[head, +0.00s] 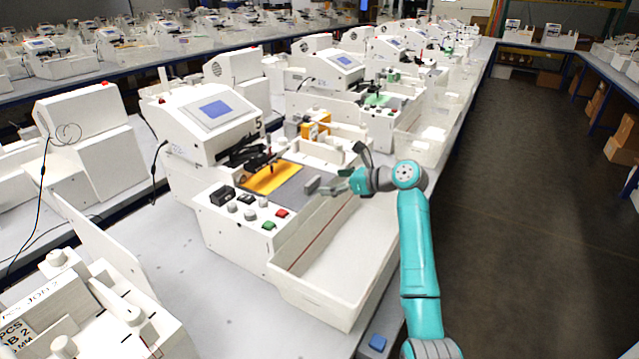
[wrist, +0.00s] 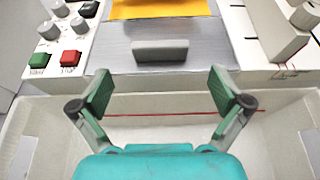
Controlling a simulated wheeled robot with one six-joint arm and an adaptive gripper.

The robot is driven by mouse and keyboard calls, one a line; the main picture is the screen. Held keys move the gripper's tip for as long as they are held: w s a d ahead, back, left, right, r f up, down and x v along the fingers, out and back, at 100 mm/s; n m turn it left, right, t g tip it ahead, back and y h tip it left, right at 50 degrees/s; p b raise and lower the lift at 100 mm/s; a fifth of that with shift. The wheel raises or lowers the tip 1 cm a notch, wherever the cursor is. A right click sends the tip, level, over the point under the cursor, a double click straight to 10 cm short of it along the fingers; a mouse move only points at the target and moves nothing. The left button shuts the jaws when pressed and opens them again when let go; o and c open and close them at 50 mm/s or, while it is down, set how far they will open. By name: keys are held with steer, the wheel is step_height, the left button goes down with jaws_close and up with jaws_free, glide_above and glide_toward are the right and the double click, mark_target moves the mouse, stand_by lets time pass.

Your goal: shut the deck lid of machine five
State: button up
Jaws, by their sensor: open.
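Machine five (head: 215,110) is white, with a blue screen and a "5" on its side. Its flat grey deck plate (head: 296,188) lies beside a yellow sheet (head: 272,178); the plate (wrist: 200,76) and sheet (wrist: 160,8) also show in the wrist view. A grey block-like handle (wrist: 160,50) stands on the plate. I cannot tell whether this plate is the lid or how far it is shut. My gripper (head: 338,186) is over the tray side of the deck. In the wrist view my gripper (wrist: 162,92) is open and empty, its green-padded fingers apart, short of the handle and not touching it.
A white open tray (head: 345,300) with a red line lies below my gripper. Green (wrist: 40,60) and red (wrist: 71,58) buttons and grey knobs are left of the deck. A white post with a knob (wrist: 290,28) is at right. The aisle (head: 530,200) is clear.

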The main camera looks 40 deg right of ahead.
steer(key=shift+v, duration=2.65)
